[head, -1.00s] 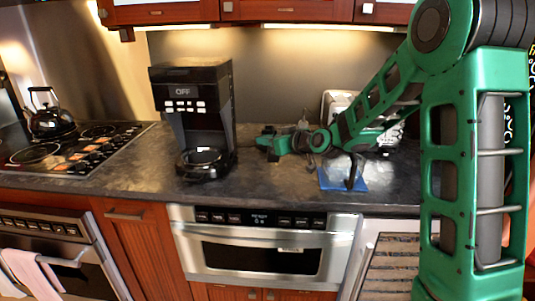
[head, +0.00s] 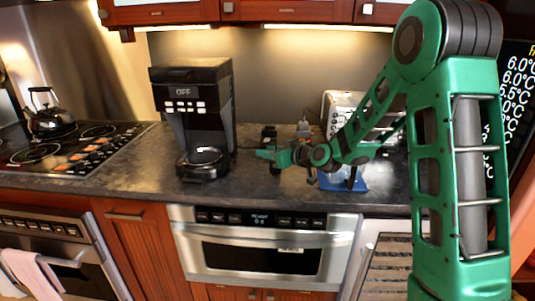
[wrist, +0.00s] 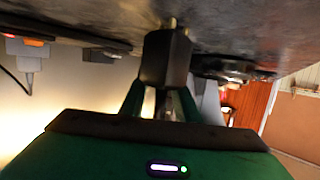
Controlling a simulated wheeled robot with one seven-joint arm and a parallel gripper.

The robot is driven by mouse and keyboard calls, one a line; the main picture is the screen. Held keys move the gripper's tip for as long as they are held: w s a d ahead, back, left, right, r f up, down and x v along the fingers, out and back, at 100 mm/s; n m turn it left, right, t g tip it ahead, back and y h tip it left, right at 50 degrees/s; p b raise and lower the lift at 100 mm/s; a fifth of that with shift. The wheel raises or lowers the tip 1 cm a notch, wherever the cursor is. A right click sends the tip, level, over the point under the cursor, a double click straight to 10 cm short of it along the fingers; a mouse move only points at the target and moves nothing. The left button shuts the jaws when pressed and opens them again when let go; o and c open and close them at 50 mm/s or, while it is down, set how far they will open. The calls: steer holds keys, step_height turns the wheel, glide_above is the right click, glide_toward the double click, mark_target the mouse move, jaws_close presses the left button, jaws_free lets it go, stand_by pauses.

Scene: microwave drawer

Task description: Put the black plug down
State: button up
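The black plug (wrist: 166,58) is close in front of my gripper in the wrist view, with its metal prongs pointing to the top of the picture. My gripper's two green fingers (wrist: 160,103) are at the plug's two sides and appear shut on it. The counter surface (wrist: 235,30) fills the top of that view, very near the plug; I cannot tell whether they touch. In the head view my gripper (head: 264,154) is low over the counter, right of the coffee maker, and the held plug is not clear there.
A black coffee maker (head: 200,115) stands left of my gripper. A silver toaster (head: 340,105) stands at the back right, and a blue mat (head: 350,183) lies under my arm. A small dark object (head: 268,133) is behind the gripper. The counter's front strip (head: 270,194) is clear.

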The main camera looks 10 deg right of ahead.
steer(key=v, duration=1.2)
steer(key=shift+s, duration=0.1)
